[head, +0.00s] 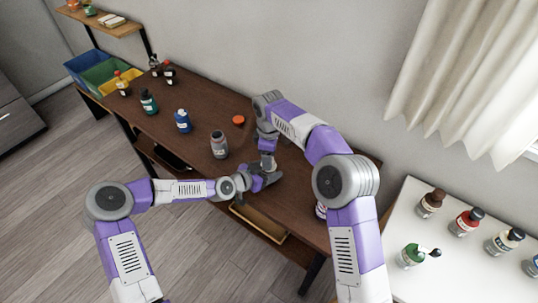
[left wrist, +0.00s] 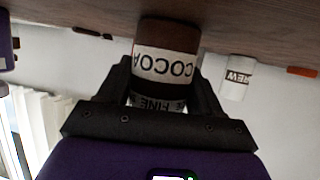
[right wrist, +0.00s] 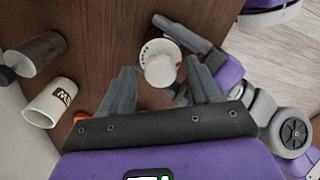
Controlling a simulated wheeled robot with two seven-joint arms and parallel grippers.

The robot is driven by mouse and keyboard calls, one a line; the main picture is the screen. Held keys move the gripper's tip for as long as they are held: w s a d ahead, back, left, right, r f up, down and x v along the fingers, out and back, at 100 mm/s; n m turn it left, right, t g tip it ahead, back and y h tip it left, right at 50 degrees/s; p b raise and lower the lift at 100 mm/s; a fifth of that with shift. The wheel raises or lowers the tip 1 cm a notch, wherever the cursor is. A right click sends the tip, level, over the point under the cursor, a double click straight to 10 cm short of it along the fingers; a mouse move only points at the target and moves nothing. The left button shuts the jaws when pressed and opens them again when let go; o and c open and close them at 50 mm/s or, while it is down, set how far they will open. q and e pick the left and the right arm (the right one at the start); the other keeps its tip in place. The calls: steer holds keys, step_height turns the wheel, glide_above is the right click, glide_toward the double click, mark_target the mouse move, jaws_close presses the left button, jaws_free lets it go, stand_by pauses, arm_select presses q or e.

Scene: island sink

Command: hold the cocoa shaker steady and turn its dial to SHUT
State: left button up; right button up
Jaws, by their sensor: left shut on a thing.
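The cocoa shaker (left wrist: 165,65) is dark brown with a white label reading COCOA, seen upside down in the left wrist view. My left gripper (left wrist: 163,82) is shut on it, one finger on each side. In the right wrist view I look down on the shaker's round pale top (right wrist: 158,62), whose rim carries small dark marks I cannot read. My right gripper (right wrist: 160,70) is open above it, its fingers apart on either side of the top. In the head view my left gripper (head: 264,181) shows, while the arms mostly hide the shaker.
A white mug (right wrist: 50,103) and a dark cylinder (right wrist: 35,55) stand beside my right gripper. An orange disc (head: 238,120) and a jar (head: 219,145) are on the brown table. Several bottles and coloured bins (head: 100,72) are further left. A white table (head: 450,270) with bottles is at right.

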steer(key=shift+r, duration=4)
arm_select(q)
steer(key=o, duration=1.2)
